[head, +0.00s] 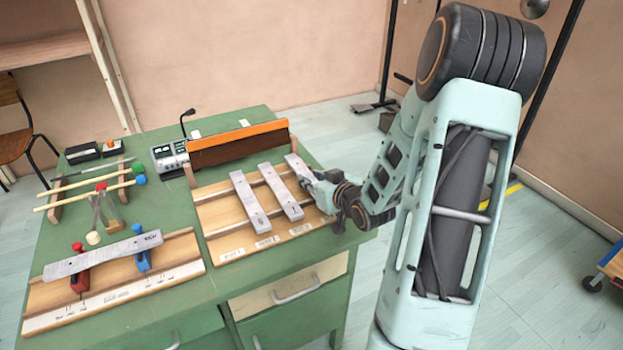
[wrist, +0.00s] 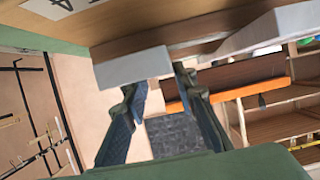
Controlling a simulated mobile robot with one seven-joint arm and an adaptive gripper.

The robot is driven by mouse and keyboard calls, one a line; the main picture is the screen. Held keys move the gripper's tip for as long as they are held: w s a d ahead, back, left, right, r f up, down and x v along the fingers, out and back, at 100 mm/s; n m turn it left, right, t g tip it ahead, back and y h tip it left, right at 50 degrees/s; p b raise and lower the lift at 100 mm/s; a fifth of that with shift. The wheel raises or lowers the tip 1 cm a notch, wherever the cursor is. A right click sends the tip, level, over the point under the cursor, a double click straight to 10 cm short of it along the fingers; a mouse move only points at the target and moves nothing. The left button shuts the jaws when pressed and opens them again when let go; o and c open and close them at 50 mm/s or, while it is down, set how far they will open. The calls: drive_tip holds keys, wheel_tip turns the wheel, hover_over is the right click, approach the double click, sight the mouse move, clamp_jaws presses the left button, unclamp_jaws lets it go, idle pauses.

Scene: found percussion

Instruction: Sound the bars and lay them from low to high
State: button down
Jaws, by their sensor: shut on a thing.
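Three grey metal bars are at the right wooden rack (head: 218,222) in the head view: a left bar (head: 249,201), a middle bar (head: 280,192) and a right bar (head: 294,162). My gripper (head: 312,181) is at the right bar and shut on it. In the wrist view my gripper (wrist: 158,82) has its fingers at the end of this bar (wrist: 132,68); whether the bar touches the rack is unclear. Another bar (head: 105,256) lies across a red support (head: 79,276) and a blue support (head: 142,260) on the left board (head: 190,250).
Mallets with green and blue heads (head: 138,174) rest on a stand at the left of the green table (head: 235,120). An orange-topped brown panel (head: 238,144) stands behind the right rack. A device with a microphone (head: 170,155) is beside it.

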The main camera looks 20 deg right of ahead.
drive_tip(key=shift+f, duration=0.2)
drive_tip(key=c, duration=1.5)
unclamp_jaws()
